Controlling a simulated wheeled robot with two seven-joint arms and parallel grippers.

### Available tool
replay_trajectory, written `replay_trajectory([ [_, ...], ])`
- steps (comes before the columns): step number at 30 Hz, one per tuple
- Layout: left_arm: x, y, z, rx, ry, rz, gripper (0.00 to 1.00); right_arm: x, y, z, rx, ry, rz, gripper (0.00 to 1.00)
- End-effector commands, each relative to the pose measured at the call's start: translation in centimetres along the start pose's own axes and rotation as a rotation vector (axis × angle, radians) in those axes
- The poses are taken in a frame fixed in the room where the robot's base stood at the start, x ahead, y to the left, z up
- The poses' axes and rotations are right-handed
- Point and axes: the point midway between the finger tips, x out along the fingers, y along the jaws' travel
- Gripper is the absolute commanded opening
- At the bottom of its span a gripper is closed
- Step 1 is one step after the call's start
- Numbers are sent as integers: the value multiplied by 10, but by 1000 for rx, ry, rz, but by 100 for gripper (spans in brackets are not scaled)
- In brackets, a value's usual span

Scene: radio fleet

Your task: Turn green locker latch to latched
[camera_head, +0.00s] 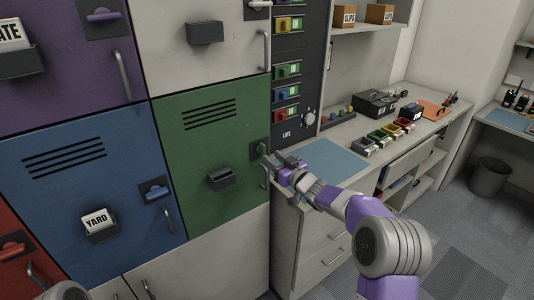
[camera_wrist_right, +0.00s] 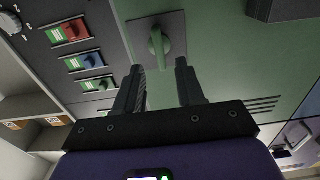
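The green locker (camera_head: 205,185) is shut, with vent slots and an empty-looking dark holder on its door. Its green latch (camera_head: 262,147) sits on a dark plate at the door's right edge, just above the door handle. In the right wrist view the latch (camera_wrist_right: 158,42) shows as a green lever on its plate, lying roughly along the line of my fingers. My right gripper (camera_head: 268,163) is close to the latch; in the wrist view (camera_wrist_right: 159,68) its fingers are apart, with nothing between them. The lever is just beyond the fingertips, centred on the gap. My left gripper is out of view.
A blue locker (camera_head: 95,160) with its own latch (camera_head: 156,192) is at the left. A dark panel with coloured modules (camera_head: 287,92) and a knob (camera_head: 310,117) stands right of the green locker.

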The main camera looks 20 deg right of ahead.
Motion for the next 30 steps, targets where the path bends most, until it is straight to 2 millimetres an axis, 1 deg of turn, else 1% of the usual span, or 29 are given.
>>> replay_trajectory([
  [1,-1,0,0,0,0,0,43,8,-1,0,-1,0,-2,38],
  [3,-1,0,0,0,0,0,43,18,-1,0,-1,0,-2,38],
  [9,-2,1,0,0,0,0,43,37,0,0,-1,-1,0,38],
  [14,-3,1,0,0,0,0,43,43,0,0,1,-1,1,38],
  [21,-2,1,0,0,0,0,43,44,0,0,1,-1,1,38],
  [23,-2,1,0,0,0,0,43,44,0,0,1,-1,1,31],
  [24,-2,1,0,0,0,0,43,44,0,0,1,-1,1,24],
  [29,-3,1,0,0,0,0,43,43,0,0,1,-1,1,0],
  [30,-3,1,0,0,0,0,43,43,0,0,1,-1,1,0],
])
